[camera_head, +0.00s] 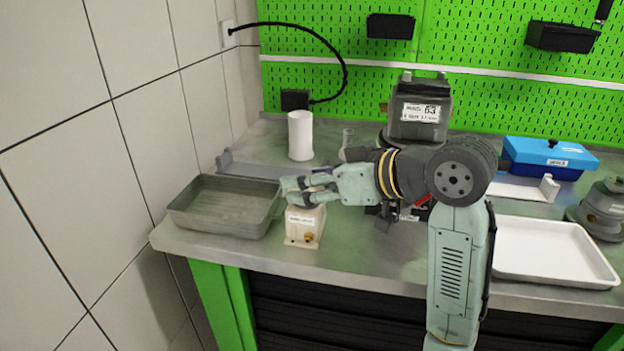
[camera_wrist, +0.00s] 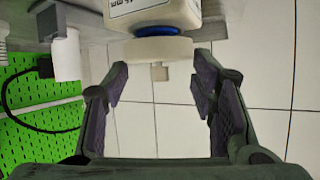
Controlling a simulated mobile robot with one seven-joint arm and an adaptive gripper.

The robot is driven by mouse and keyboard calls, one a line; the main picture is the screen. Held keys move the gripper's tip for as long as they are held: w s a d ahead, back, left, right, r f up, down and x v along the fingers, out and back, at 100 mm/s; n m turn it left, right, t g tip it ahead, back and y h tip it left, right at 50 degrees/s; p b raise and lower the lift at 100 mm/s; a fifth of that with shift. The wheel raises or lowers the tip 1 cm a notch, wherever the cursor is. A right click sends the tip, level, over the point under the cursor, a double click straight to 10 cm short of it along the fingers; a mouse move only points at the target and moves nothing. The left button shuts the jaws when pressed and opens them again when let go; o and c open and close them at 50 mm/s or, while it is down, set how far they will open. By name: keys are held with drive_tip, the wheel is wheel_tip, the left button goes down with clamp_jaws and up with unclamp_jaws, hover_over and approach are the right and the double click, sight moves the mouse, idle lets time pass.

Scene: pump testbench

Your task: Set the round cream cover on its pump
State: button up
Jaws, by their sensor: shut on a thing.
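The cream pump (camera_head: 303,228), a small block with a label and a brass fitting low on its front, stands on the bench right of the grey tray. Its body (camera_wrist: 204,10) also shows at the top of the wrist view, with a blue ring (camera_wrist: 157,30) at its face. The round cream cover (camera_wrist: 150,50), with a small square knob, lies against or just off that ring; I cannot tell whether it touches. My gripper (camera_head: 293,192) is over the pump, its fingertips (camera_wrist: 160,76) shut on the cover's opposite edges. In the head view the fingers mostly hide the cover.
A grey metal tray (camera_head: 205,222) stands close to the left of the pump. Behind are a white cylinder (camera_head: 301,136) and a larger dark grey pump (camera_head: 419,118). A white tray (camera_head: 550,255) and a blue box (camera_head: 552,158) are at right.

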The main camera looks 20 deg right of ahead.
drive_tip(key=shift+f+b, duration=0.3)
drive_tip(key=shift+f, duration=0.15)
drive_tip(key=o, duration=1.4)
